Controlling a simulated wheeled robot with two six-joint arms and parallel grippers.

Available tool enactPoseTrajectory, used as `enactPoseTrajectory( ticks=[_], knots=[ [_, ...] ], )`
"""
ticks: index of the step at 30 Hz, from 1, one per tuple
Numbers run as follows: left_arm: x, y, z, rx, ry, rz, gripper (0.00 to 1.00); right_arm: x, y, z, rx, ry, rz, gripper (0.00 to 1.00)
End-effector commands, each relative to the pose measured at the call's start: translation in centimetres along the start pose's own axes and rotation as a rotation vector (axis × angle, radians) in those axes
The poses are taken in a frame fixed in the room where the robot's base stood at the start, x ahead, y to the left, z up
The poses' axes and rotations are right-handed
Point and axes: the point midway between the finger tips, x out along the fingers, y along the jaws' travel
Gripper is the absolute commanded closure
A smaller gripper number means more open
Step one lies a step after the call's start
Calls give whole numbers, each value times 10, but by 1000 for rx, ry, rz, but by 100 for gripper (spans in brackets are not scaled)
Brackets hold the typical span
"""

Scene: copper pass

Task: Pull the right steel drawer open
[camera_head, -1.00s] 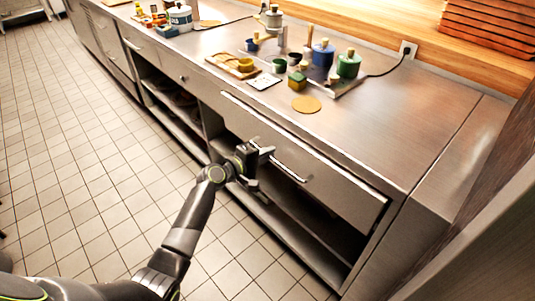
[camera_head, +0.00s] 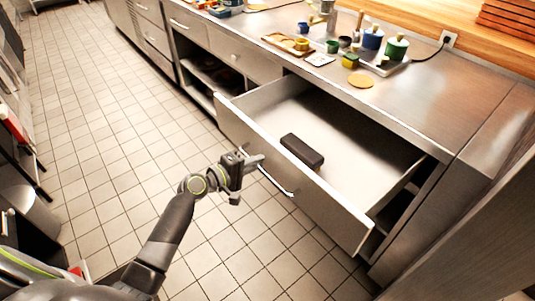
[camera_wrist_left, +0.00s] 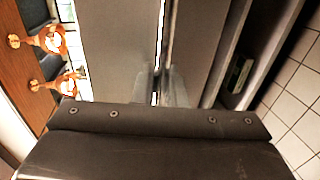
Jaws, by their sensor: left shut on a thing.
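The right steel drawer (camera_head: 345,217) stands pulled well out from the counter in the head view, its inside showing. A dark oblong block (camera_head: 302,151) lies in it near the front panel. A bar handle (camera_head: 275,183) runs along the drawer's front. My left gripper (camera_head: 256,162) is at the left end of this handle, shut on it. In the left wrist view the fingers (camera_wrist_left: 162,88) are at the steel front, and the grip itself is partly hidden by the gripper's body. My right gripper does not show.
The steel counter top (camera_head: 440,120) holds jars, small cups and a tray (camera_head: 385,68) at the back. Another drawer front (camera_head: 235,55) to the left is closed. The tiled floor (camera_head: 110,130) is clear left of the drawer. A bin (camera_head: 30,212) stands at the far left.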

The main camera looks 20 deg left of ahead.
Motion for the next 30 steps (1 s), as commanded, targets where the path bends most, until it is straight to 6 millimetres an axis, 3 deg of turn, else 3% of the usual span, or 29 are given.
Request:
enactPoseTrajectory(
  ticks=[6, 12, 27, 28, 30],
  knots=[
    [-40, -9, 0, 0, 0, -4, 100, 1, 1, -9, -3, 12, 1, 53],
    [-59, -13, 0, 0, -2, -2, 100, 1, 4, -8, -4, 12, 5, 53],
    [-66, -14, 0, 0, -1, -1, 100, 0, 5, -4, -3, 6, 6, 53],
    [-66, -14, 0, 0, -1, -1, 87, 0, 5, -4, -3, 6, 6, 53],
    [-66, -14, 0, 0, -1, -1, 84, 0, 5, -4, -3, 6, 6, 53]
  ],
)
